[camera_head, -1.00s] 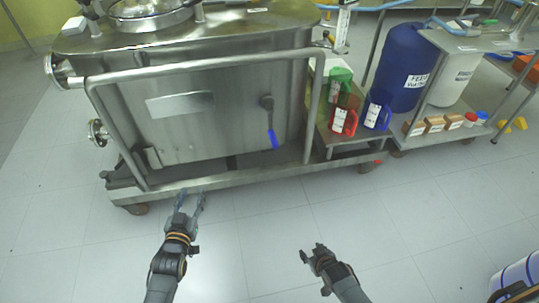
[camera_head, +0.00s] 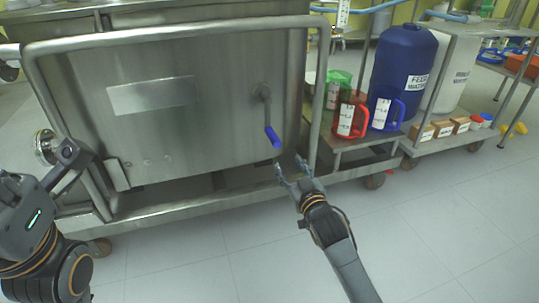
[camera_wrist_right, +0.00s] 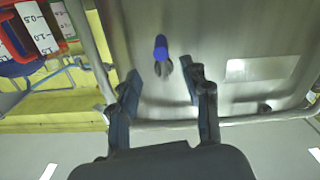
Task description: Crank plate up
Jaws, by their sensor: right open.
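The crank (camera_head: 265,105) is a grey lever with a blue grip (camera_head: 272,137) on the front of the steel tank (camera_head: 190,135); the grip points downward. In the right wrist view the blue grip (camera_wrist_right: 161,45) shows beyond the fingertips, roughly in line with the gap between them. My right gripper (camera_head: 291,166) is open and empty, just below and right of the grip, apart from it; its two fingers (camera_wrist_right: 162,86) show spread in the wrist view. My left arm (camera_head: 45,225) is at the left edge; I cannot make out its jaws.
A steel frame rail (camera_head: 313,95) stands just right of the crank. A low shelf right of it holds a red jug (camera_head: 347,115), a blue jug (camera_head: 384,112) and a green jug (camera_head: 338,85). A blue drum (camera_head: 402,65) stands behind. The front floor is clear.

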